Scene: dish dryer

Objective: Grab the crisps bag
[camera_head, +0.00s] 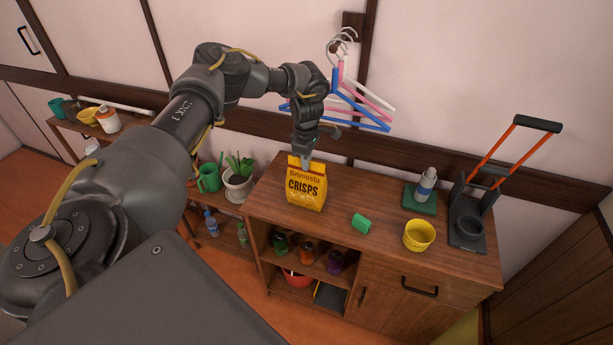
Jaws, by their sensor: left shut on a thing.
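The yellow crisps bag (306,188) stands upright at the left end of the wooden cabinet top, with its printed front facing me. My left gripper (306,163) comes down from above and is shut on the top edge of the bag. The bag's base appears to be on or very close to the cabinet top; I cannot tell which. My right gripper is not in view.
Hangers (350,100) hang behind my left wrist. A potted plant (238,180) stands left of the cabinet.

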